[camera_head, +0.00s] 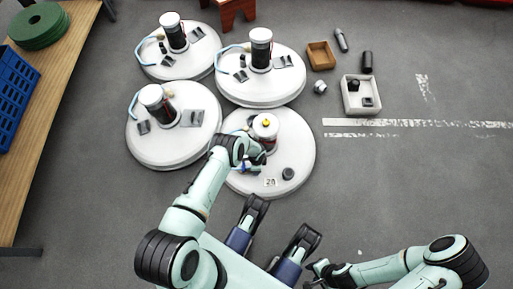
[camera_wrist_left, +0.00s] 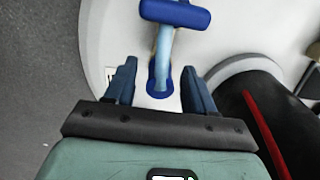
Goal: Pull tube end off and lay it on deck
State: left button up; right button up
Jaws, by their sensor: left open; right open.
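The nearest white tank (camera_head: 300,150) has a round deck with a canister (camera_head: 265,128) on it, topped by a yellow knob. In the left wrist view, a pale blue tube (camera_wrist_left: 163,50) runs between a dark blue crosspiece (camera_wrist_left: 175,13) and a dark blue collar (camera_wrist_left: 160,88) at the white deck (camera_wrist_left: 230,40). My left gripper (camera_wrist_left: 160,86) is open, with one finger on each side of the collar and gaps showing. In the head view the left gripper (camera_head: 257,161) is over the tank, partly hidden by its arm. My right gripper (camera_head: 318,271) is open and empty, low at the right.
Several similar tanks with blue tubes stand behind, such as the left one (camera_head: 165,150). A black cylinder with a red stripe (camera_wrist_left: 262,130) is close to the left gripper's right. A white bin (camera_head: 347,102) and brown box (camera_head: 321,48) lie right. A black knob (camera_head: 288,173) is on the front deck.

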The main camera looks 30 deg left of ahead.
pick_arm(q)
grip_shut()
jog(key=shift+r, duration=0.15)
jog(key=shift+r+p, duration=2.1)
jog(key=shift+r, duration=0.8)
